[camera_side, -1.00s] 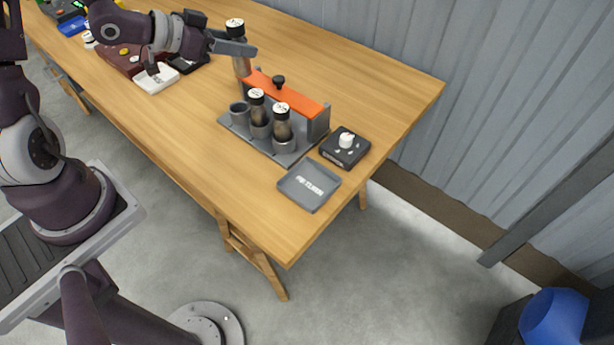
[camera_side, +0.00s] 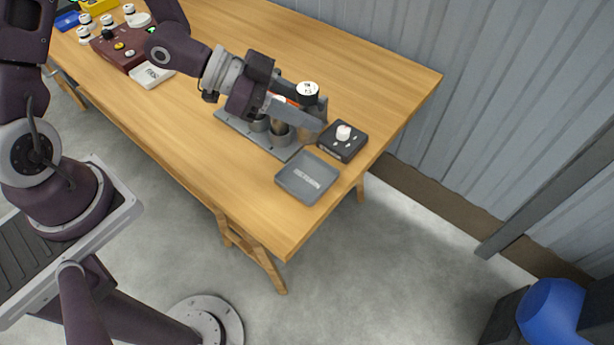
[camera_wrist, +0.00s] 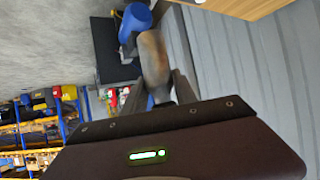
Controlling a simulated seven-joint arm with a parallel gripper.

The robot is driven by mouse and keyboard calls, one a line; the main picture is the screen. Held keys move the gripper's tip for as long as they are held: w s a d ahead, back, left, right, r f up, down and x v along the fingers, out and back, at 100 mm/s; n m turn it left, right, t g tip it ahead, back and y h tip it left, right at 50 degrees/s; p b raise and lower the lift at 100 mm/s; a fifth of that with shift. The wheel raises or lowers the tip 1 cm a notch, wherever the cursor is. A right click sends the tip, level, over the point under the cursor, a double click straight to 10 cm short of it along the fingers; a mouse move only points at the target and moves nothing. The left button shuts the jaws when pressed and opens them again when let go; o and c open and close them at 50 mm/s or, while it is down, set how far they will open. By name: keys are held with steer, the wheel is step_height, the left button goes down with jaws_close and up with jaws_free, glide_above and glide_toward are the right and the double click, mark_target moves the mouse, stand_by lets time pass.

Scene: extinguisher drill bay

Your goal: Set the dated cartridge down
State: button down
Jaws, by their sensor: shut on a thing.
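In the wrist view the cartridge's brownish body (camera_wrist: 154,62) shows between the fingers. The arm and fingers hide much of the rack and the cartridges standing in it. A shallow grey tray (camera_side: 290,185) with a pale label lies in front of the rack, near the table corner. No cartridge lies in it. The writing on cap and label is too small to read.
A black box with a white knob (camera_side: 343,133) stands right of the rack, close to my fingertips. A maroon box (camera_side: 118,46), a white pad (camera_side: 151,75) and several white-capped cartridges are at the far left. The table (camera_side: 175,125) is bare along its front edge.

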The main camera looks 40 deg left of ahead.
step_height(320, 180, down, 13)
steer(key=shift+f, duration=0.1)
stand_by(0.4)
steer(key=c, duration=1)
jaws_free()
steer(key=shift+f, duration=0.1)
